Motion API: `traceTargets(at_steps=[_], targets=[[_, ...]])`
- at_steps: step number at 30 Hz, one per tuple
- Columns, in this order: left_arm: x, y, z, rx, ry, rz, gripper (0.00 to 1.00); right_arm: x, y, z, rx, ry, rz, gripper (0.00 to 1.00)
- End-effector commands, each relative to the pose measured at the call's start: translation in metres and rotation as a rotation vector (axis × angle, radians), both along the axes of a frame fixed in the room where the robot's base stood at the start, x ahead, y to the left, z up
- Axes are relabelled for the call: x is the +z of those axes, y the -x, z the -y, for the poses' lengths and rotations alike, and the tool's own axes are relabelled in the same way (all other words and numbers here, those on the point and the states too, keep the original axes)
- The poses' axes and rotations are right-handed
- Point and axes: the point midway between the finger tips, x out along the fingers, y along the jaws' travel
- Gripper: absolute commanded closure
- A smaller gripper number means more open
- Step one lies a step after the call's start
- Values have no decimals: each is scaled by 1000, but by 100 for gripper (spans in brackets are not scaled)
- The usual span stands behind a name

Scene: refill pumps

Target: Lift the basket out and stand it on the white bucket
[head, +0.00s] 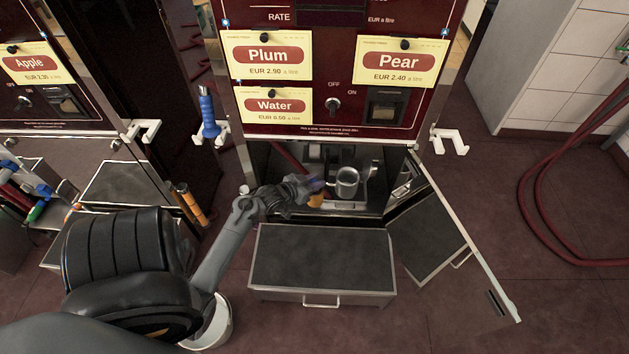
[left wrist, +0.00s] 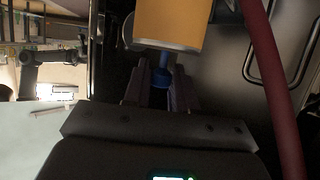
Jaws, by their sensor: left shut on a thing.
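My left gripper (head: 310,190) reaches into the open cabinet under the pump. In the left wrist view its fingers (left wrist: 161,88) are shut on a narrow blue part (left wrist: 162,71), just below a wide orange piece (left wrist: 168,24). The orange piece (head: 316,201) also shows small beside the fingers in the head view. A round grey metal pot (head: 347,184) stands upright in the cabinet, just right of my gripper. I cannot tell whether it is the basket or holds it. The white bucket (head: 220,327) stands on the floor at lower left, partly hidden by my arm.
A dark-topped metal drawer or step (head: 322,262) juts out before the cabinet. The cabinet door (head: 468,240) stands open to the right. A blue-handled nozzle (head: 208,112) hangs left of the pump. A red hose (head: 535,215) loops at far right. Red floor is clear at lower right.

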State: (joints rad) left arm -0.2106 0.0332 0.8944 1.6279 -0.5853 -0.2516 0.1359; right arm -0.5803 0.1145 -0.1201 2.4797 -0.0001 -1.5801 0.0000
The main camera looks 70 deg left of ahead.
Motion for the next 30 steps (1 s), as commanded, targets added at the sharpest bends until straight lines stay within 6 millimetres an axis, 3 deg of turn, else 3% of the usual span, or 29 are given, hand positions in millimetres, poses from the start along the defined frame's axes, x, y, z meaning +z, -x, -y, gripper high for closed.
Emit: traceTargets(at_steps=[30], targets=[[2,35,72,0,2,-2,91,54,0,1,4,7,0,57]])
